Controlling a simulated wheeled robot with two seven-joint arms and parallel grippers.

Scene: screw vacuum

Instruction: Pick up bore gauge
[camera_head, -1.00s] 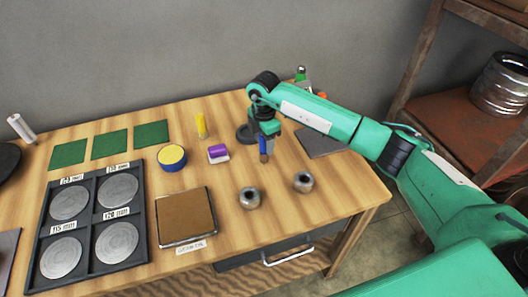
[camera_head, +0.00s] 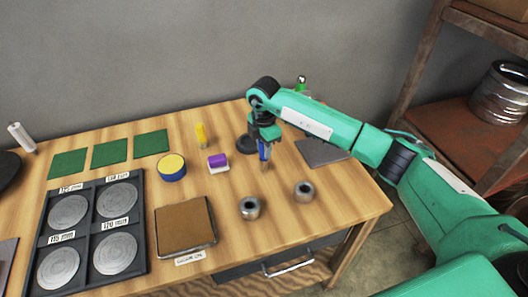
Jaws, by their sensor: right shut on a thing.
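My right gripper (camera_head: 264,140) points down over the back right part of the table. It is shut on a slim upright tool with a blue body (camera_head: 264,151) and a thin pale tip, which I take for the bore gauge. The fingers hide its upper part. Whether the tip touches the table I cannot tell. A dark round base (camera_head: 246,144) stands just left of the gripper. My left gripper is not in view.
Two metal rings (camera_head: 250,207) (camera_head: 304,192) stand in front of the gripper. Left of it are a purple-and-white block (camera_head: 218,163), a yellow object (camera_head: 201,134) and a blue-and-yellow round tin (camera_head: 172,167). A dark flat plate (camera_head: 321,152) lies to the right.

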